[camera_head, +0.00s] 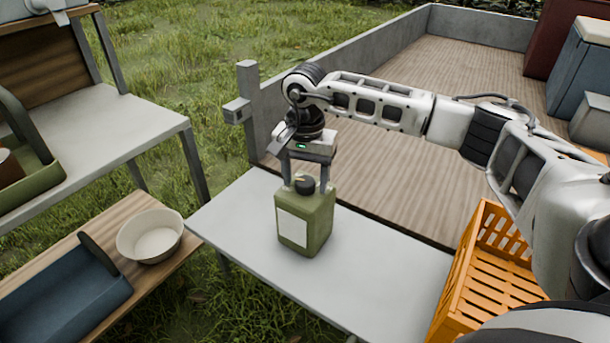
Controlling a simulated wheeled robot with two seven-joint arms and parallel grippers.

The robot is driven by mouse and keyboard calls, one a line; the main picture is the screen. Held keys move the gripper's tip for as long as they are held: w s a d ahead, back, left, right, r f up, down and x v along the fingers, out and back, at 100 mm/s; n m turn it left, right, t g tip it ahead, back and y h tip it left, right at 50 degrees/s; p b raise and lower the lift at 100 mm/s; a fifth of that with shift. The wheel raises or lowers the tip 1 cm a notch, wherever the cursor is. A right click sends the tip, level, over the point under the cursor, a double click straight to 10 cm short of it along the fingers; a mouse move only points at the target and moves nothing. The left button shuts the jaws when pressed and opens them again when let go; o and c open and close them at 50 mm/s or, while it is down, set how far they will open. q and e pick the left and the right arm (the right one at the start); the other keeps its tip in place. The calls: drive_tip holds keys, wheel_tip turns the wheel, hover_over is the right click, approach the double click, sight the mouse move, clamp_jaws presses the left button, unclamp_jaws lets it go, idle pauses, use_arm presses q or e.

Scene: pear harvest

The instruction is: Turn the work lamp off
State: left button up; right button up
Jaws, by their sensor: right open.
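I cannot make out a thing that is plainly a work lamp in this view. A green canister (318,222) with a white label and a black cap (305,184) stands upright on the grey table. My right gripper (305,186) points down over it, open, with one finger on each side of the cap. I cannot tell whether the fingers touch the canister. My left gripper is not in view.
The grey table (390,279) is bare around the canister. An orange crate (487,283) is at right. A walled wooden truck bed (410,75) lies behind. At left are a white bowl (151,236), a blue tray (65,306) and a green tray (32,187).

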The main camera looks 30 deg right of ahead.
sight(305, 181)
wheel_tip(305, 181, up, 16)
drive_tip(key=shift+p, duration=0.4)
drive_tip(key=shift+f, duration=0.1)
idle(0.3)
